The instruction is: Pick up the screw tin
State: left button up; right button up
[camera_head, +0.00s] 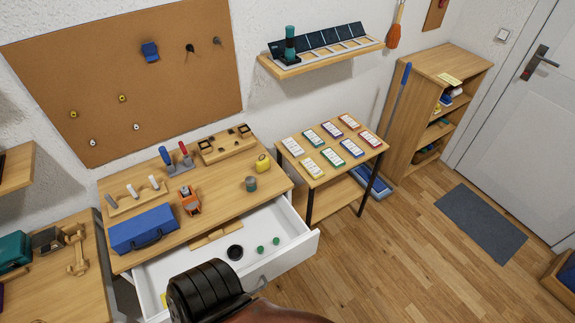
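A small round green-grey tin (251,184) with a brownish top stands upright on the right part of the wooden workbench top; it looks like the screw tin, but no label is readable. A yellow rounded object (262,162) stands just behind it. Neither of my grippers can be made out in the head view. A black ribbed shape with a brown part beside it fills the bottom middle and covers the front of the drawer.
The white drawer (305,243) below the bench top (222,197) is pulled out, holding a black round item (234,252) and small green items. A blue toolbox (143,229) and an orange tool (189,201) lie left of the tin. A side table (326,173) stands right.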

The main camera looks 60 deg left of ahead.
aim_at(250, 181)
jog(key=i, duration=1.25)
jog(key=u, duration=3.85)
